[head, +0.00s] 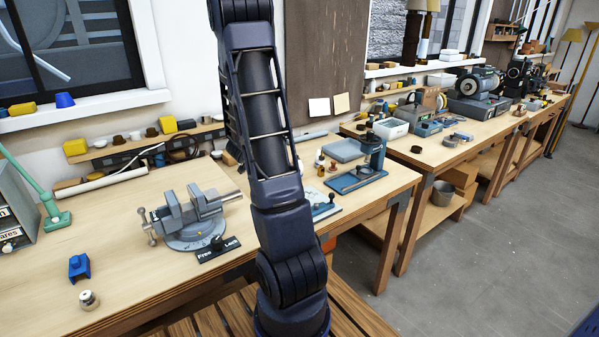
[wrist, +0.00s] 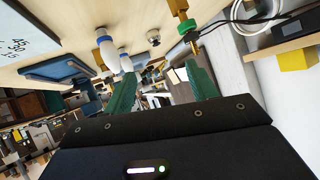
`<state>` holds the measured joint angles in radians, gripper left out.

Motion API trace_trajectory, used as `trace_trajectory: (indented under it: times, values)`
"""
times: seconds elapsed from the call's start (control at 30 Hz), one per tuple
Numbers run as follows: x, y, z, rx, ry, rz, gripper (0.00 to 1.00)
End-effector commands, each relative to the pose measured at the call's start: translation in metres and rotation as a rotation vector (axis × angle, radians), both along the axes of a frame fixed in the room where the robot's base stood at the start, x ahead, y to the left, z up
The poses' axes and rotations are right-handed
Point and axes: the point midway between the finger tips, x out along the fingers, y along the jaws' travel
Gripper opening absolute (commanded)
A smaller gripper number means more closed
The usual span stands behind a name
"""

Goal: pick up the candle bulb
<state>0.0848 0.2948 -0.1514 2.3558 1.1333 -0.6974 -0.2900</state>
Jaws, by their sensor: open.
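My gripper (wrist: 160,70) shows in the wrist view, with its two green fingers spread apart and nothing clearly held between them. A pale, elongated object with a brass-coloured collar (wrist: 108,56) stands beyond the left finger. It may be the candle bulb, but I cannot tell it from a small bottle. A second pale object (wrist: 126,62) is just beside it, close to the left fingertip in the picture. In the head view my arm rises out of the top of the frame, so the gripper is out of sight there. I cannot make out the candle bulb in that view.
A grey vise (head: 195,215) stands on the near workbench (head: 120,220). A blue clip-like block (head: 79,267) and a small jar (head: 89,299) lie at its front left. Small bottles (head: 320,158) stand right of my arm. A shelf with a yellow box (wrist: 298,58) is at right in the wrist view.

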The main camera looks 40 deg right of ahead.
Motion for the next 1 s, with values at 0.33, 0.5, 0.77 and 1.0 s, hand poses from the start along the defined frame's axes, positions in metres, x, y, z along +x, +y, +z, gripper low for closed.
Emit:
trace_trajectory:
  times: [0.33, 0.5, 0.77, 1.0]
  values:
    - [-0.039, -0.055, -0.048, -0.187, 0.11, -0.27, 0.57]
    - [-0.045, -0.063, -0.053, -0.211, 0.125, -0.302, 0.57]
    - [-0.042, -0.089, -0.064, -0.212, 0.127, -0.302, 0.57]
    - [-0.037, -0.112, -0.074, -0.211, 0.124, -0.3, 0.57]
